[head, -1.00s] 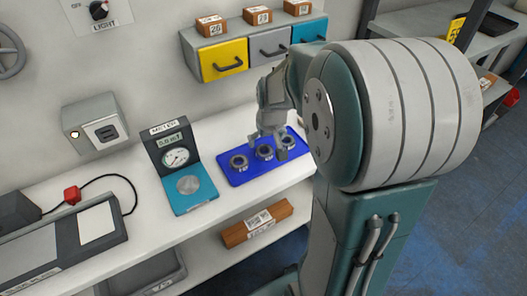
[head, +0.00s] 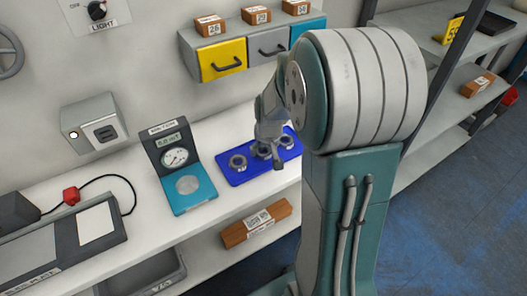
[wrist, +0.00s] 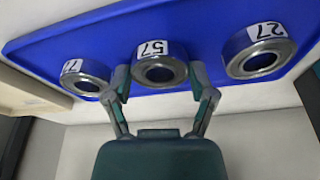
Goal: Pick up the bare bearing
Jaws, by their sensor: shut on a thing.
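Three metal ring bearings sit in a row on a blue tray (head: 234,182). In the wrist view, the middle bearing (wrist: 159,72) has a white label reading 57, the right bearing (wrist: 262,52) a label reading 27, and the left bearing (wrist: 85,78) a partly readable label. No bearing looks label-free there. My gripper (wrist: 160,77) is shut on the middle bearing, one finger on each side. The bearing appears still at tray level. In the head view, my gripper (head: 267,153) partly hides the middle bearing; the left bearing (head: 238,162) and right bearing (head: 287,142) show.
A teal meter (head: 186,186) with a dial stands left of the tray. A scale-like device (head: 98,224) and red button (head: 71,195) are further left. Drawers (head: 222,62) with small boxes on top hang above. A brown box (head: 256,223) lies on the lower shelf.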

